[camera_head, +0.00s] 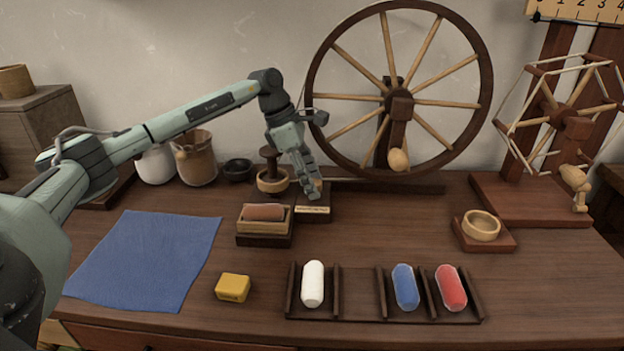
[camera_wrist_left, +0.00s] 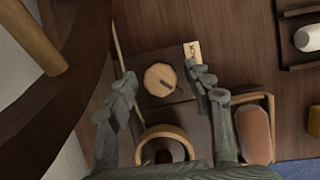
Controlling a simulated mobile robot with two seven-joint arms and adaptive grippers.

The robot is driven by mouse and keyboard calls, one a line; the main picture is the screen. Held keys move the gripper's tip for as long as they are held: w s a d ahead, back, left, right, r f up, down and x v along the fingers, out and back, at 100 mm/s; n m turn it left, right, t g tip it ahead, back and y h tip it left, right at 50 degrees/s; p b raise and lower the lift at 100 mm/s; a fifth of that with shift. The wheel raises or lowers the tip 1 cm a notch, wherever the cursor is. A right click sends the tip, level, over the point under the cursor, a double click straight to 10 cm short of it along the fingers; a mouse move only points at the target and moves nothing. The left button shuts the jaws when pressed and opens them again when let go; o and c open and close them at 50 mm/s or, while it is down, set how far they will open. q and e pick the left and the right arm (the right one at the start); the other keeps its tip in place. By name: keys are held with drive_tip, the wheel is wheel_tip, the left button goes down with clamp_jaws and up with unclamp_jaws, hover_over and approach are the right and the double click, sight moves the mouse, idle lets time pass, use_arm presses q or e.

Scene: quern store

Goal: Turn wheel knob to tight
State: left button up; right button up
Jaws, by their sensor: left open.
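The wheel knob, a round pale wooden disc with a dark pointer mark (camera_wrist_left: 160,79), sits on a dark block in the left wrist view. A small light label plate (camera_wrist_left: 192,50) is fixed beside it; its writing is too small to read. My left gripper (camera_head: 312,188) is open over the block in the head view and mostly hides the knob there. In the left wrist view, its fingers (camera_wrist_left: 165,93) are on either side of the knob, with gaps showing. The large spoked wheel (camera_head: 400,104) stands behind. My right gripper is not in view.
A wooden ring with a dark post (camera_head: 272,180) and a box with a brown roll (camera_head: 264,232) stand close to the gripper. A blue cloth (camera_head: 150,255), yellow block (camera_head: 233,288) and rack (camera_head: 355,308) of coloured rolls lie nearer. A small bowl (camera_head: 481,225) is right.

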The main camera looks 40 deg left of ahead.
use_arm(q)
drive_tip(key=v, duration=1.2)
drive_tip(key=shift+s+f, duration=0.1)
drive_tip(key=shift+s, duration=0.05)
